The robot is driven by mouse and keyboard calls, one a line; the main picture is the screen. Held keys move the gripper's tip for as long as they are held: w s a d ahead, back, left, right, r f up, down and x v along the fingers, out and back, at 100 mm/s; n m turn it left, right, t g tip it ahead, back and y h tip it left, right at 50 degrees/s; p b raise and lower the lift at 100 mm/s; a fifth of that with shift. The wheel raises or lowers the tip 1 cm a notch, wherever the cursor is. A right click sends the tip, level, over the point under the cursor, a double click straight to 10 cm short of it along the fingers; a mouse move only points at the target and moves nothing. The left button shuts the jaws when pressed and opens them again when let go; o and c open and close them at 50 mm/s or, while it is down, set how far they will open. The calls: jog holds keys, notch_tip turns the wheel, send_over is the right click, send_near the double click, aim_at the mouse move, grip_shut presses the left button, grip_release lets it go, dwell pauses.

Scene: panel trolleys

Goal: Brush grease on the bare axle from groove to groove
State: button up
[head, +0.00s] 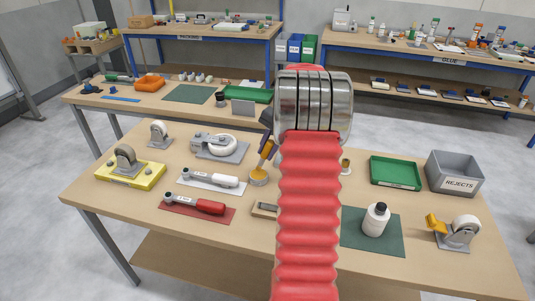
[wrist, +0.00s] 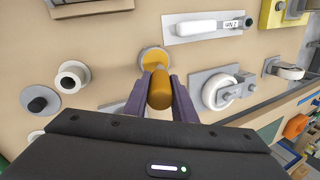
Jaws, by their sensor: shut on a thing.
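My gripper (head: 267,138) is shut on the orange-yellow handle of the brush (head: 264,152). The wrist view also shows the handle (wrist: 159,92) between the dark fingers. The brush points down over a round yellow-topped pot (head: 258,178), also in the wrist view (wrist: 154,58). The bristles are hidden, and I cannot tell whether they touch the grease. A caster with a white wheel (head: 223,145) lies on a grey plate beside the gripper. In the wrist view, a dark stub on a round grey base (wrist: 38,103) stands at left; I cannot tell whether it is the bare axle.
A white ring-like part (wrist: 70,77) lies near the stub. A red-handled tool (head: 210,206) and a white-handled tool (head: 222,181) lie on mats left of my arm. A white bottle (head: 376,219), a green tray (head: 396,173) and a grey rejects bin (head: 454,174) stand at right.

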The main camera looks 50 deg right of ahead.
aim_at(268, 141)
jog(key=shift+r, duration=2.55)
jog(key=shift+s, duration=0.1)
